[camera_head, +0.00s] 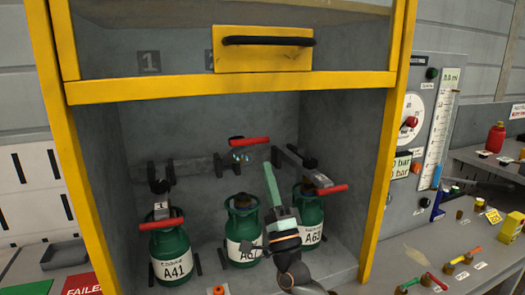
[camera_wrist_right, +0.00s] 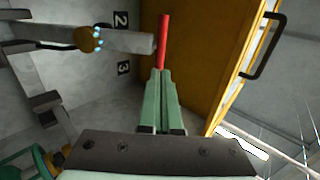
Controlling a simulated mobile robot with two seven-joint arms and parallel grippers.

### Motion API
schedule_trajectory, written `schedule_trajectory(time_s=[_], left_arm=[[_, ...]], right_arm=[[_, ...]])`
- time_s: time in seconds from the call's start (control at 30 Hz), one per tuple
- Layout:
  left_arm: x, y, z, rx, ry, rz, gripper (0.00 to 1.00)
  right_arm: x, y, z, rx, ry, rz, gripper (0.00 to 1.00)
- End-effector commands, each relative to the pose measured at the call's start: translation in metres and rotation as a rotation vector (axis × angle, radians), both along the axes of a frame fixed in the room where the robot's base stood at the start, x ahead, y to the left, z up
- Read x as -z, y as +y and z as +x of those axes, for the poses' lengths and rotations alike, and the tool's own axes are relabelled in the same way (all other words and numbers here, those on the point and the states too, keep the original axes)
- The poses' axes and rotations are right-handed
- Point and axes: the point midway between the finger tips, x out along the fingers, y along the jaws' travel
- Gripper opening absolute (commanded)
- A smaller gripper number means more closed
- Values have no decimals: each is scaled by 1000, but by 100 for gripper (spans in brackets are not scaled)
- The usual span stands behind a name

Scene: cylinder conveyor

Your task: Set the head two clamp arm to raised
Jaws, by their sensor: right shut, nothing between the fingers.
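The head two clamp arm, the middle one, shows its red handle (camera_head: 249,141) higher than the red handles of the left clamp arm (camera_head: 161,224) and the right clamp arm (camera_head: 326,189). Its dark end sits well above the middle green cylinder (camera_head: 243,250). My right gripper (camera_head: 268,167) is shut and empty, its pale green fingers pointing up just below and right of that handle. In the right wrist view the shut fingertips (camera_wrist_right: 160,72) lie in line with a red handle (camera_wrist_right: 163,42); I cannot tell whether they touch it. My left gripper is not in view.
A yellow-framed cabinet (camera_head: 230,89) surrounds the clamps, with a black-handled yellow panel (camera_head: 262,60) above. Green cylinders stand at left (camera_head: 171,250) and right (camera_head: 308,212). A gauge panel (camera_head: 412,130) is on the right. Free space lies between the clamps and the yellow front beam.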

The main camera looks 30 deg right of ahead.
Motion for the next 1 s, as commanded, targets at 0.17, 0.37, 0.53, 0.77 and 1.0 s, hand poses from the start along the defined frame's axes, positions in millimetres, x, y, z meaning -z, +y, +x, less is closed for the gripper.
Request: schedule_trajectory(time_s=[0.17,0.37,0.53,0.77,1.0], left_arm=[[-10,1,0,-2,-4,0,50],[-13,0,0,-2,-3,-1,50],[-14,-1,0,-1,-2,-3,50],[-14,-2,0,-1,-2,-4,50],[-23,-2,0,0,-2,-5,50]], right_arm=[[-25,-5,19,1,-1,-1,0],[-33,-6,29,0,2,-1,0],[-34,-7,30,0,1,-1,0],[-35,-7,30,0,1,-1,0],[-53,-9,37,1,-1,-1,0]])
